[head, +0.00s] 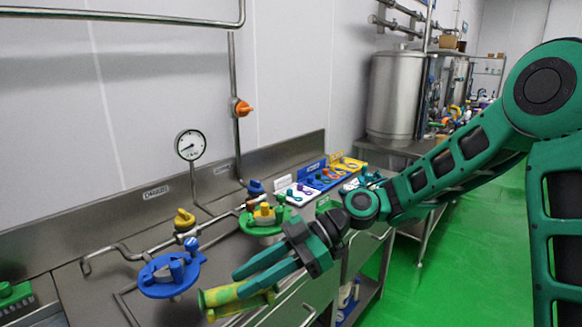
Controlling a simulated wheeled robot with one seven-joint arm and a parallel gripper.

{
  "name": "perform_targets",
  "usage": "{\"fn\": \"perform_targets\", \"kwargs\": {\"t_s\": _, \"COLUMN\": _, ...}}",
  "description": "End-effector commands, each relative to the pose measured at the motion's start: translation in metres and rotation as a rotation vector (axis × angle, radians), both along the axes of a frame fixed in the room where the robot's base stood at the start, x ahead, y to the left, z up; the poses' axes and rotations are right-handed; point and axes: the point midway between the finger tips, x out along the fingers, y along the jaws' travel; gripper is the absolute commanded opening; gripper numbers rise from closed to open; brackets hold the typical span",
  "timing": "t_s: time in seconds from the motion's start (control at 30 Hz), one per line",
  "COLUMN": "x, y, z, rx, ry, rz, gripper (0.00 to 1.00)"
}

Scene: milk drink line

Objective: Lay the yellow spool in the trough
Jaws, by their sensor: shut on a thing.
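The yellow spool (222,296) is in my gripper (242,283), near the front edge of the steel counter (218,250). It lies roughly sideways, with a flared end showing at the left. The green fingers are closed on it and hide part of its upper side and its right part. Whether it touches the counter edge I cannot tell. I cannot make out the trough for certain; a raised steel edge shows on the counter left of the spool, partly behind the blue fitting.
A blue round fitting (168,274) stands close left of the spool. A green round fitting (264,219) stands behind my gripper, and a yellow valve knob (185,219) farther back. A green brush (14,293) lies far left. Colored trays (322,178) line the back right.

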Motion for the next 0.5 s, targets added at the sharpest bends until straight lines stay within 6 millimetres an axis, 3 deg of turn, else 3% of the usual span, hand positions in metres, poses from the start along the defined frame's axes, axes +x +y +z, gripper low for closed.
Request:
{"fn": "perform_targets", "kwargs": {"t_s": 0.37, "x": 0.059, "y": -0.092, "z": -0.022, "rx": -0.003, "ry": -0.001, "rz": -0.385, "gripper": 0.00}}
{"fn": "perform_targets", "kwargs": {"t_s": 0.5, "x": 0.094, "y": -0.144, "z": -0.036, "rx": -0.004, "ry": -0.001, "rz": -0.618, "gripper": 0.00}}
